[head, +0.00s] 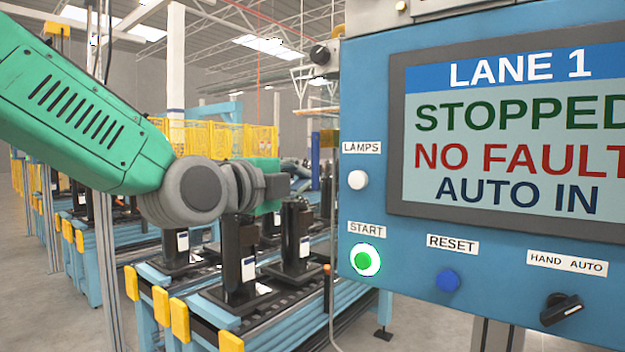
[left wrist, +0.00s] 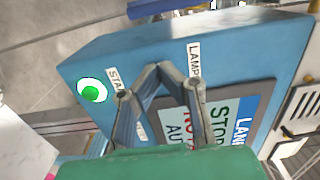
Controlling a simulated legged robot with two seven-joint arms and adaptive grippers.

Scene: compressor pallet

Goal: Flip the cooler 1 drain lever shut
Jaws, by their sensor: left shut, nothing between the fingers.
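No cooler and no drain lever can be made out in either view. My left gripper (head: 296,168) is left of the blue control panel (head: 395,262) in the head view, its fingers small and partly hidden. In the left wrist view my left gripper (left wrist: 156,68) has its fingertips together, shut and empty, in front of the panel (left wrist: 110,58). Whether it touches the panel I cannot tell. My right gripper is in neither view.
The panel's screen (head: 510,205) reads LANE 1, STOPPED, NO FAULT, AUTO IN. Near it are a lit green START button (head: 365,260), a white LAMPS button (head: 358,180), a blue RESET button (head: 447,280) and a HAND/AUTO switch (head: 561,309). Conveyors with black units (head: 238,262) stand behind.

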